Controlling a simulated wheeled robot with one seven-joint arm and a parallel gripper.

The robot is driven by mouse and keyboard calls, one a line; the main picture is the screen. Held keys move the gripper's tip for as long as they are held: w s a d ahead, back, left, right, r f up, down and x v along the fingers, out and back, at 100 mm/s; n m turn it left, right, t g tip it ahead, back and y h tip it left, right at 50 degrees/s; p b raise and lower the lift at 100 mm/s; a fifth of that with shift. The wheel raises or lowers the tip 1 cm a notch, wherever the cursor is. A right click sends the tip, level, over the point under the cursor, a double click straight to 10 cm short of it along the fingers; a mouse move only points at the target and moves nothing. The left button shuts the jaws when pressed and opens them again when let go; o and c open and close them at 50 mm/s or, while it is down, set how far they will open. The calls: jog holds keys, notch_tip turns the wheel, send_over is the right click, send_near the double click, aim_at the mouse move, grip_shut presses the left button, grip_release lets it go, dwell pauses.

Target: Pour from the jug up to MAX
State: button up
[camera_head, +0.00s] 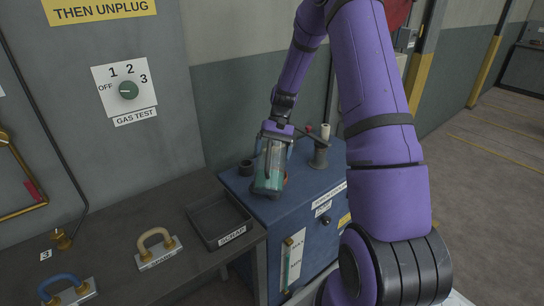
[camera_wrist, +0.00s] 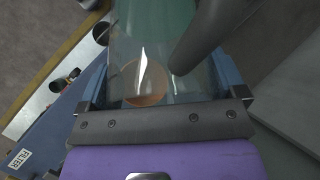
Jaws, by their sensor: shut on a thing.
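My gripper (camera_head: 276,136) is shut on a clear jug (camera_head: 268,172) with green liquid in its lower part. The jug is over the top of the blue cabinet (camera_head: 312,227); whether it touches the top is unclear. In the wrist view the jug (camera_wrist: 150,40) lies between the blue jaws (camera_wrist: 160,90), and an orange-brown round patch (camera_wrist: 147,85) shows through its wall. No stream of liquid is visible. A gauge strip (camera_head: 292,260) marked MAX and MIN is on the cabinet's front; its level is too small to read surely.
A dark round fitting (camera_head: 246,168) stands left of the jug and a pale-topped post (camera_head: 321,145) right of it. A SCRAP tray (camera_head: 218,219) and a SPARE handle (camera_head: 156,247) are on the bench to the left. Open floor lies at the right.

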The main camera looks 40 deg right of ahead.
jog(key=r+t+h, duration=0.3)
jog(key=shift+s+a, duration=0.35)
jog(key=shift+s, duration=0.05)
notch_tip(320, 180, up, 2)
jog(key=t+h, duration=0.3)
jog(key=t, duration=0.1)
jog(key=shift+w+n+h, duration=0.1)
jog(key=shift+n+h, duration=0.3)
jog(key=shift+d+r+t+h, duration=0.1)
jog(key=shift+r+t+h, duration=0.1)
jog(key=shift+t+h, duration=0.15)
jog(key=shift+r, duration=0.1)
dwell(0.4)
